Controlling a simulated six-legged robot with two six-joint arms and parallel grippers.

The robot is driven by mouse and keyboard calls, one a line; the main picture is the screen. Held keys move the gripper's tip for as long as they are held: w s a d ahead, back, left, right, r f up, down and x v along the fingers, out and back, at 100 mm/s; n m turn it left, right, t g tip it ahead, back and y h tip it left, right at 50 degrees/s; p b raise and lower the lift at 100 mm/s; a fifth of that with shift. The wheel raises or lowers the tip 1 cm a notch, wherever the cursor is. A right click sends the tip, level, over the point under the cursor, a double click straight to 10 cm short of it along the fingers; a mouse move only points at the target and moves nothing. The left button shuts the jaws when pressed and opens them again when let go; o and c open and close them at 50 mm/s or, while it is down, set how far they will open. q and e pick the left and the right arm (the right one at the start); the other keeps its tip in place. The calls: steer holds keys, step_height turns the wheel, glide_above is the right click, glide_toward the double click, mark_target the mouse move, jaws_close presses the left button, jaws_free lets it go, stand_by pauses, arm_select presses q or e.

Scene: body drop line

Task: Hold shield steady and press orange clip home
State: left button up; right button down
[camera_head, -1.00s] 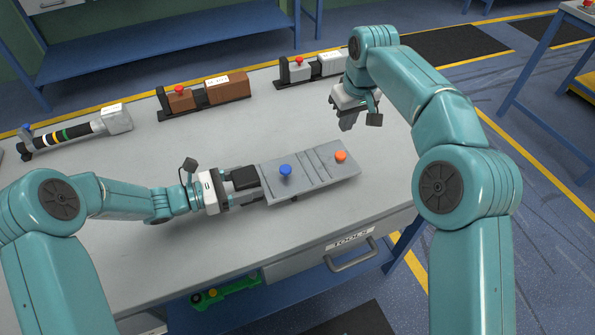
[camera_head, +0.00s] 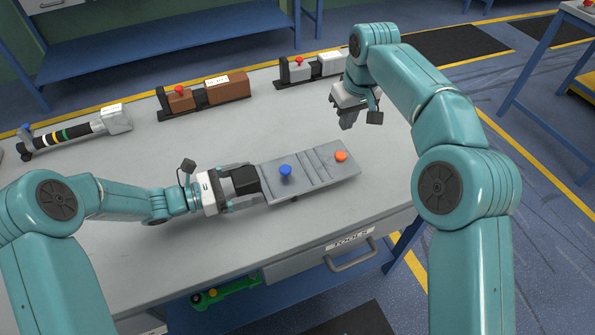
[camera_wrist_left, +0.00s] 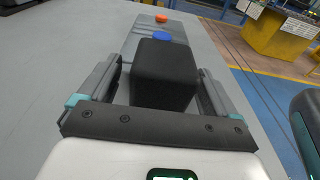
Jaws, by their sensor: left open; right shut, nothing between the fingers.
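The grey shield (camera_head: 318,172) lies on the table, with a blue knob (camera_head: 285,170) near its left end and the orange clip (camera_head: 341,156) near its right end. A black block (camera_head: 245,180) is at the shield's left end. My left gripper (camera_head: 247,186) is open, with its fingers on either side of the black block. In the left wrist view the black block (camera_wrist_left: 166,72) sits between the spread fingers, apart from them, with the blue knob (camera_wrist_left: 162,37) and orange clip (camera_wrist_left: 161,18) beyond. My right gripper (camera_head: 346,115) is shut and empty above the table, behind the shield.
At the table's back stand a dark rod with coloured bands (camera_head: 75,133), a brown block (camera_head: 226,89) and a grey-white unit (camera_head: 327,63). A drawer marked TOOLS (camera_head: 345,245) is at the front. The table between the shield and back row is clear.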

arm_select(q)
steer(key=v, duration=1.1)
steer(key=shift+s+a, duration=0.2)
steer(key=shift+a, duration=0.05)
